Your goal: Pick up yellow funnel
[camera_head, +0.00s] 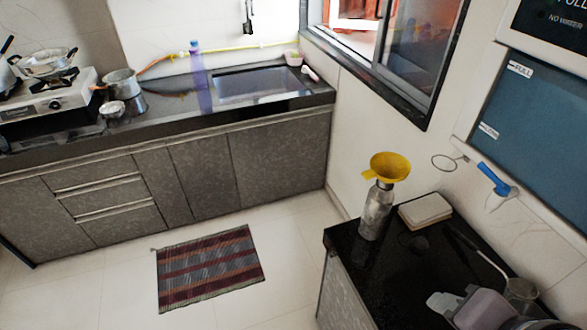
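The yellow funnel (391,166) sits upright in the mouth of a grey metal bottle (376,212). Its wide cone faces up and its spout goes down into the bottle neck, where it is hidden. The bottle stands near the left back edge of the black counter (396,280) at the right. What looks like my gripper (438,302) shows at the bottom right, low over the front of that counter and well apart from the funnel. Its fingers are too small and unclear to tell whether they are open.
A cream box (425,210) lies right of the bottle, close to the wall. A glass jar (520,290) and a long-handled utensil (470,243) are farther right. A blue-handled item (493,178) hangs on the wall. A striped rug (209,268) lies on open floor before the sink counter (165,133).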

